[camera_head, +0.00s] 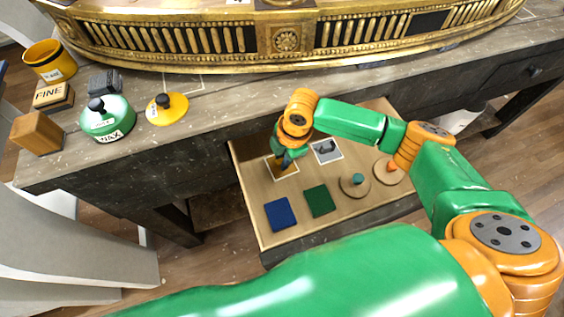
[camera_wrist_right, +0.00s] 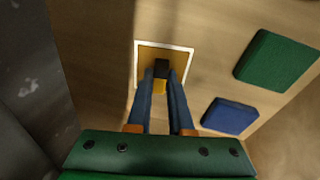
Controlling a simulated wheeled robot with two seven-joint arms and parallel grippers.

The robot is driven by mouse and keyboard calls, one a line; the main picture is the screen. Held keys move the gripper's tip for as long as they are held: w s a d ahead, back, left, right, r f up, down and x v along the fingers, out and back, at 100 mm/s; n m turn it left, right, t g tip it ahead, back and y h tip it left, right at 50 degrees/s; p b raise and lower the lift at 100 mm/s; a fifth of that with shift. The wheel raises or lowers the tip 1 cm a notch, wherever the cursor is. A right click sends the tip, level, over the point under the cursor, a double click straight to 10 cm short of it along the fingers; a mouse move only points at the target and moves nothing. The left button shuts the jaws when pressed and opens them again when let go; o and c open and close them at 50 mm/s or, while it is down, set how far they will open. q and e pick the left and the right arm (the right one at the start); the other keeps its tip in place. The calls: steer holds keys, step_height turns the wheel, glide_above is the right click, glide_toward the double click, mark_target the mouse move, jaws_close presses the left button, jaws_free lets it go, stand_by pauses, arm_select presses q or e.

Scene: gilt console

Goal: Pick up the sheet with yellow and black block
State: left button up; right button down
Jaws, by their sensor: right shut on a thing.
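The yellow-brown sheet with a white border (camera_wrist_right: 145,72) lies flat on the wooden lower board. It also shows in the head view (camera_head: 275,175), partly covered by my right gripper (camera_head: 286,160). In the right wrist view my right gripper (camera_wrist_right: 163,72) is shut on a small black and yellow block (camera_wrist_right: 161,70), with its blue fingers on either side of it. The block is over the sheet; whether it touches the sheet I cannot tell. My left gripper is in neither view.
The wooden board (camera_head: 250,210) also holds a blue pad (camera_head: 280,213), a green pad (camera_head: 319,200), a grey white-bordered sheet (camera_head: 326,150) and two knobbed discs. The dark workbench (camera_head: 120,165) overhangs it, bearing a gilt console (camera_head: 285,40) and several pots and blocks.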

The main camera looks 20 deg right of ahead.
steer(key=shift+f, duration=0.1)
steer(key=shift+s+d+r, duration=0.15)
steer(key=shift+s+r, duration=0.2)
steer(key=shift+r, duration=0.05)
steer(key=s+d+r+p, duration=0.1)
steer(key=s+d+r, duration=0.1)
steer(key=s, duration=0.4)
steer(key=s+d+r+p, duration=0.1)
steer(key=s+d+r, duration=0.1)
steer(key=s+r, duration=0.3)
steer(key=shift+s, duration=0.8)
steer(key=c, duration=1.4)
jaws_free()
steer(key=shift+r, duration=0.1)
jaws_close()
steer(key=shift+w+r, duration=0.1)
